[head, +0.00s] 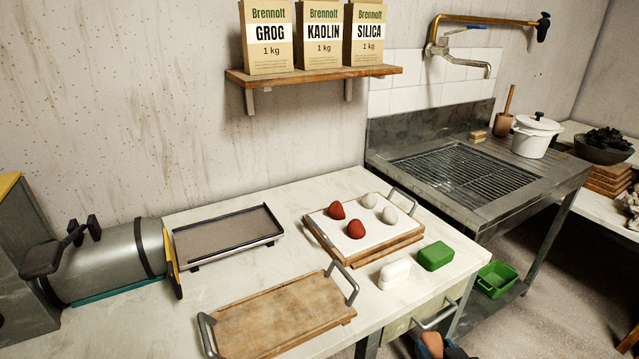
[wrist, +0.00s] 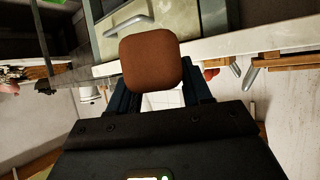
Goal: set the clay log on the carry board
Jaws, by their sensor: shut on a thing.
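The clay log (wrist: 152,60) is a reddish-brown block with rounded edges, seen end-on in the wrist view. My gripper (wrist: 150,96) is shut on it, with dark fingers on either side. In the head view the log (head: 432,344) and my gripper (head: 456,351) show only partly at the bottom edge, in front of the counter's drawer. The carry board (head: 280,312) is a bare wooden board with a metal handle at each end. It lies on the counter near the front edge, left of the log and apart from it.
A second handled board (head: 376,243) under a white sheet bears red and pale lumps. A white block (head: 394,273) and a green block (head: 435,256) lie beside it. A dark-rimmed tray (head: 228,236) and a grey roller machine (head: 105,262) stand left. A drawer handle (head: 438,315) juts out.

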